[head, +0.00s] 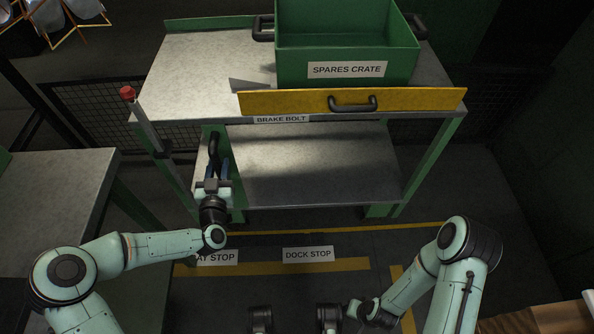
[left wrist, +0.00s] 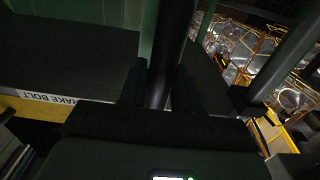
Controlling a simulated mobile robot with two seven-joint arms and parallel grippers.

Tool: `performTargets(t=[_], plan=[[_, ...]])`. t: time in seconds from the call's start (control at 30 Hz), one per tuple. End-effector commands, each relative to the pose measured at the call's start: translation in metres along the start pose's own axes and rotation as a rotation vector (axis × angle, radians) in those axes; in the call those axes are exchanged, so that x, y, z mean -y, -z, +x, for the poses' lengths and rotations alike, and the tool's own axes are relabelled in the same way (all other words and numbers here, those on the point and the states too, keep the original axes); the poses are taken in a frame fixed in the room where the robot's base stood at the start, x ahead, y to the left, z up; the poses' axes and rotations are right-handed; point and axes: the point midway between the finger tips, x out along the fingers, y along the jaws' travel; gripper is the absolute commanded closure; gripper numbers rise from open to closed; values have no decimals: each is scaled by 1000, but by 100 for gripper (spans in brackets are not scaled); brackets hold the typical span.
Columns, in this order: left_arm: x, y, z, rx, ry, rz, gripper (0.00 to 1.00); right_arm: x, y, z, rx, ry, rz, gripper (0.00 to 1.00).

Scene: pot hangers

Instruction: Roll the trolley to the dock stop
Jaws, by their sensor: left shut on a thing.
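The trolley (head: 190,75) has a green frame, a grey top and a grey lower shelf (head: 310,165). It stands ahead of me, behind a thin yellow floor line. A DOCK STOP label (head: 308,254) lies on the floor in front of it. My left gripper (head: 213,174) is shut on a dark upright handle (head: 214,146) at the trolley's left front. In the left wrist view the dark bar (left wrist: 170,50) runs between the fingers. A red-tipped rod (head: 130,95) leans at the trolley's left side. My right arm is low at the right; its gripper's fingers are unclear.
A green SPARES CRATE (head: 345,50) stands on the trolley top behind a yellow board (head: 420,100) with a black handle. A grey-topped table (head: 60,185) is close on the left. A partly hidden "AY STOP" label (head: 220,257) and yellow strip (head: 310,267) mark the floor.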

Motion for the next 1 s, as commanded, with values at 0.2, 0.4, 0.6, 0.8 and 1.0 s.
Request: performTargets(t=[0.2, 0.4, 0.6, 0.8, 1.0], plan=[[-27, 0, -1, 3, -12, -4, 100, 0, 0, 2, 0, 0, 0, 57], [-47, 0, 0, 2, -10, -4, 100, -1, 0, 4, 1, 0, 0, 57], [-68, -1, -1, 2, -13, -5, 100, -1, 0, 7, 1, -1, 0, 57], [-87, 0, -1, 2, -11, -4, 100, -2, 0, 9, 2, -1, 0, 57], [-107, 0, -1, 2, -10, -4, 100, -2, 1, 11, 2, -1, 0, 57]])
